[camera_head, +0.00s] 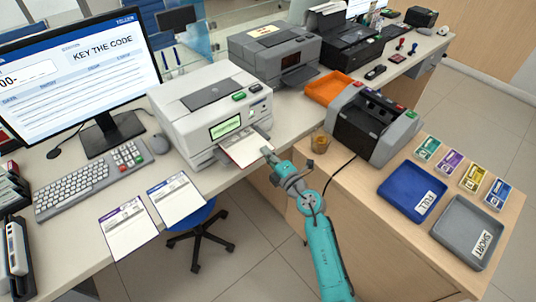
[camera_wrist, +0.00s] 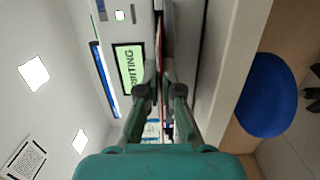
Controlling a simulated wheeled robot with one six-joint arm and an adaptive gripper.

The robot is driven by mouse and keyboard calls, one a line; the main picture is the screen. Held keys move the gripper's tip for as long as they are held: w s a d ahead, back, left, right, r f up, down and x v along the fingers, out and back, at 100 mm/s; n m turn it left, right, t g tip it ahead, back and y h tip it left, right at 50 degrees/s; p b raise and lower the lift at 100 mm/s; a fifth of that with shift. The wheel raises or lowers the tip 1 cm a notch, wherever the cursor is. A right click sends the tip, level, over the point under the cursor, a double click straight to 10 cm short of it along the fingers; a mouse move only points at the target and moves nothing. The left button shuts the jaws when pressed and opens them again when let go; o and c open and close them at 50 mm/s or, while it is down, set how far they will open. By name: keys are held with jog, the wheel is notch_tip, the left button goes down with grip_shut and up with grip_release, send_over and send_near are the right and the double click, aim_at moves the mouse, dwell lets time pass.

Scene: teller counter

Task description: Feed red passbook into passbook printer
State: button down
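The white passbook printer (camera_head: 190,108) stands on the counter, with a lit green screen; in the wrist view the screen (camera_wrist: 130,68) reads PRINTING. The red passbook (camera_head: 246,149) lies open with pale pages up and a thin red edge, its far part in the printer's front slot and its near part sticking out. My gripper (camera_head: 268,154) is at the passbook's near right edge. In the wrist view the passbook shows edge-on as a thin red line (camera_wrist: 159,40) between my fingers (camera_wrist: 161,82), which are closed on it. The part inside the slot is hidden.
A grey printer (camera_head: 275,52) stands behind. To the right are a note counter (camera_head: 372,122), an orange tray (camera_head: 328,88), a small brown cup (camera_head: 320,143), and blue (camera_head: 400,190) and grey (camera_head: 455,228) trays. A keyboard (camera_head: 75,190) and two forms lie left. Below is a blue stool (camera_head: 190,216).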

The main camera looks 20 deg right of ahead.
jog(key=c, duration=1.2)
grip_release()
jog(key=shift+c, duration=0.2)
jog(key=shift+s, duration=0.1)
jog(key=v, duration=0.6)
jog(key=shift+s+d, duration=0.25)
jog(key=shift+d, duration=0.2)
jog(key=shift+s+a, duration=0.1)
